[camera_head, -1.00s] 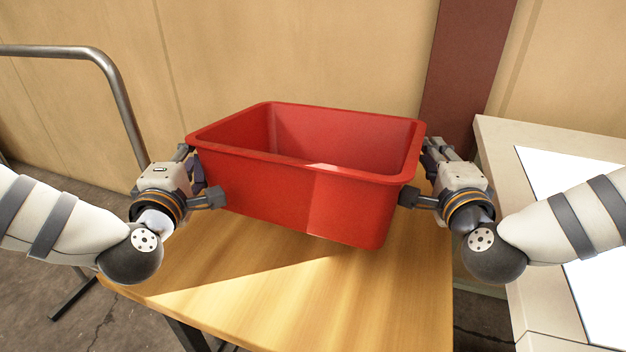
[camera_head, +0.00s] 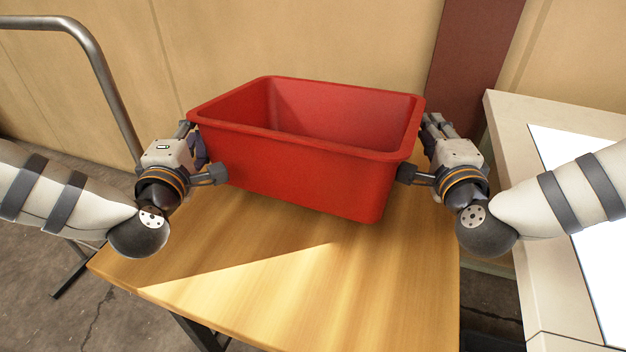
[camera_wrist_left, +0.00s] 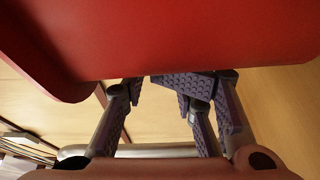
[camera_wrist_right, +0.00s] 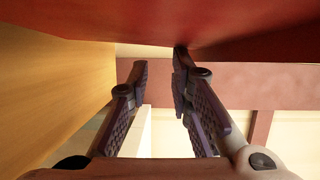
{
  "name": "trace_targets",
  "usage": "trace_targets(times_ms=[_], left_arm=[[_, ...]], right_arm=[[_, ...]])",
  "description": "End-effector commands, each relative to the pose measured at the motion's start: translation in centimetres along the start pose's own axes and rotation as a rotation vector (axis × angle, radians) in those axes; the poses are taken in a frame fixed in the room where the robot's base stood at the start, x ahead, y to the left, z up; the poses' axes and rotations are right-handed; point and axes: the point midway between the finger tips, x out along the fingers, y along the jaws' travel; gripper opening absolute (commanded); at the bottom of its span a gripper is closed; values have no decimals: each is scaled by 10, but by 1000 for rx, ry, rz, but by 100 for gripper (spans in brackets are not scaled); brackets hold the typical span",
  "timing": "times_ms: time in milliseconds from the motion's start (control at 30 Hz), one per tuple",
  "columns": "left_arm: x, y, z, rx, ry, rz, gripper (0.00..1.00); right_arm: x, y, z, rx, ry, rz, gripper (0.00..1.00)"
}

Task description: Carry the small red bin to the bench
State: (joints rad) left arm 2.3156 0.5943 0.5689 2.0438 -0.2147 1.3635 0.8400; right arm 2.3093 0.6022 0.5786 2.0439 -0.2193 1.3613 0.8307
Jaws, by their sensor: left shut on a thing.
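The small red bin (camera_head: 300,170) is empty and upright over the wooden table (camera_head: 300,290) in the head view. I cannot tell whether its base touches the wood. My left gripper (camera_head: 207,165) is at the bin's left end and shut on it. In the left wrist view, the red wall (camera_wrist_left: 190,40) hides part of the fingertips. My right gripper (camera_head: 415,160) is at the bin's right end. In the right wrist view, its fingers (camera_wrist_right: 160,85) show a gap, with their tips close under the red surface (camera_wrist_right: 170,20). I cannot tell whether they clamp it.
A cream worktop (camera_head: 510,135) with a white sheet (camera_head: 575,165) stands at the right. A grey metal rail (camera_head: 100,70) stands at the left. A beige wall (camera_head: 300,40) and a brown post (camera_head: 470,60) are behind. The near part of the wooden table is clear.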

Motion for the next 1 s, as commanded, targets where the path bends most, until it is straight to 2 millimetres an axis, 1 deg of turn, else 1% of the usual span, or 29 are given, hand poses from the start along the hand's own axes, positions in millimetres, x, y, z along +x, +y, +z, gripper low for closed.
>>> trace_targets(times_ms=[33, 267, 333, 433, 533, 567, 600, 667, 867, 900, 933, 967, 1000], left_arm=[[-1, -1, 8, -5, -20, 2, 20], [0, -14, 8, -6, -19, 2, 20], [0, -13, 7, -6, -19, 2, 20], [0, -12, 0, -5, -15, 4, 20], [1, -13, -14, -3, -10, 3, 20], [1, -13, -19, -3, -8, 3, 25], [1, -13, -25, -3, -7, 3, 34], [0, -13, -31, -3, -7, 2, 48], [0, -14, -33, -2, -5, 1, 48], [0, -14, -33, -1, -5, 1, 48], [0, -14, -34, -1, -5, 1, 48], [0, -14, -34, -1, -4, 1, 48], [0, -14, -34, -1, -4, 1, 48]], right_arm=[[0, 2, 5, -1, -11, -1, 20], [0, 15, 5, 0, -11, 0, 20], [0, 14, 4, 0, -11, 0, 20], [1, 13, -3, 0, -8, -2, 20], [1, 13, -16, 0, -5, -2, 20], [1, 13, -21, 0, -4, -2, 20], [1, 13, -26, 0, -2, -3, 20], [1, 13, -32, 0, -4, -2, 20], [1, 14, -34, 0, -3, 0, 20], [1, 14, -34, 0, -3, 0, 29], [1, 14, -34, 0, -2, 0, 36], [1, 14, -34, 0, -2, 0, 39], [1, 14, -34, 0, -2, 0, 39]])
